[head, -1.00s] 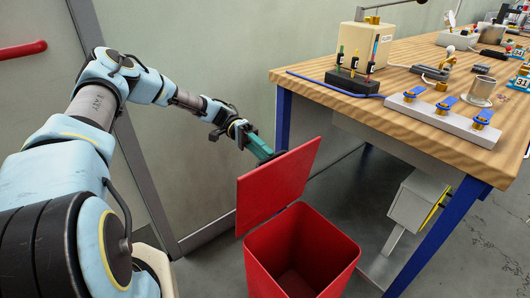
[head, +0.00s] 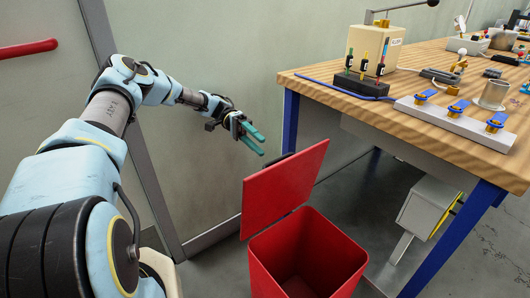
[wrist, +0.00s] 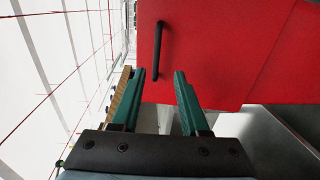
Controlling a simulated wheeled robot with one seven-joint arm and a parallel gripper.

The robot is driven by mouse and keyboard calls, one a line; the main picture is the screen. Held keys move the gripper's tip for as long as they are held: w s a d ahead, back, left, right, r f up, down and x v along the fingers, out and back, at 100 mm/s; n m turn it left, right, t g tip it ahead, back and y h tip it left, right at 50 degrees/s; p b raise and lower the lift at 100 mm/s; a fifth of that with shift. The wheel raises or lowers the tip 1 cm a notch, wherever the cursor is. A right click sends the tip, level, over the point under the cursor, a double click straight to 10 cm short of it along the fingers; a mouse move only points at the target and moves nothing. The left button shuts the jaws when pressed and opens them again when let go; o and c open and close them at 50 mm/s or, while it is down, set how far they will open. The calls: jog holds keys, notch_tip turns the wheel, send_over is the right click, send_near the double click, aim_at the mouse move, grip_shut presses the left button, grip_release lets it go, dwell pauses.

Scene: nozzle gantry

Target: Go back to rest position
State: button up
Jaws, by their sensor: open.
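My gripper (head: 258,143) is open and empty, with two green fingers apart. In the head view it hangs in the air behind and above the raised red lid, left of the workbench. In the wrist view the gripper (wrist: 159,76) points at the red lid (wrist: 225,50) with its black handle (wrist: 157,50). The fingertips look apart from the handle.
An open red bin (head: 305,255) stands on the floor, its lid (head: 283,190) tilted up. A wooden workbench (head: 425,105) with blue legs, carrying a blue-clamp rack (head: 455,122) and a beige box (head: 374,51), is at right. A grey wall and red door bar (head: 28,49) are at left.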

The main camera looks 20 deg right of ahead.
jog(key=shift+w+a, duration=0.1)
jog(key=shift+w, duration=0.25)
